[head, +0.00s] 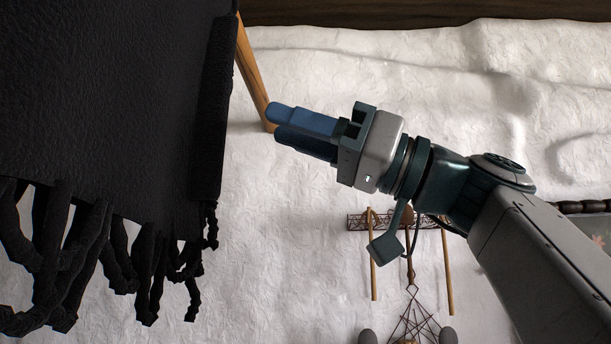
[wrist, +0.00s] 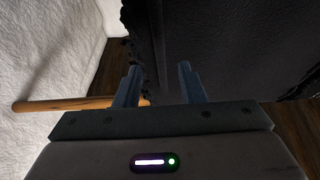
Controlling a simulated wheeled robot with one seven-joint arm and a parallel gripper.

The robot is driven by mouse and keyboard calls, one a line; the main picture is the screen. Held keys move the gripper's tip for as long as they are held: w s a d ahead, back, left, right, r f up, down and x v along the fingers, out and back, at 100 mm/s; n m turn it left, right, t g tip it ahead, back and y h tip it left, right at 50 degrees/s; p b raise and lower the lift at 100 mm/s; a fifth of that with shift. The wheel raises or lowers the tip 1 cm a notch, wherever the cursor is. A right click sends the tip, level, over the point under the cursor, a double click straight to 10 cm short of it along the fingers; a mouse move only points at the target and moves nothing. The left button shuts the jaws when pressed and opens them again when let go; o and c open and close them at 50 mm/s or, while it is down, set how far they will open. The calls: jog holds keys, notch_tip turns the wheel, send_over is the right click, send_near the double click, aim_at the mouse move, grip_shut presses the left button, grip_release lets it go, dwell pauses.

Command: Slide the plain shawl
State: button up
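The plain black shawl (head: 110,95) hangs at the left of the head view, with knotted fringe along its lower edge. In the wrist view the shawl (wrist: 235,45) fills the upper right, with its fringed edge near the left finger. A wooden rod (head: 252,65) sticks out from behind the shawl and also shows in the wrist view (wrist: 65,104). My gripper (head: 276,124) points left, its blue fingertips short of the shawl's right edge in the head view. The wrist view shows the fingers (wrist: 160,75) apart, with the shawl's edge seen through the gap. Whether they touch it is unclear.
A rough white wall (head: 500,90) lies behind, with a dark wooden band (head: 420,12) at the top. A small rack (head: 372,221) with wooden rods is below my arm. Dark floor (wrist: 290,125) shows at the wrist view's right.

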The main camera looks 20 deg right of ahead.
jog(key=v, duration=0.6)
jog(key=shift+s+d, duration=0.15)
jog(key=shift+d, duration=0.15)
jog(key=shift+f, duration=0.2)
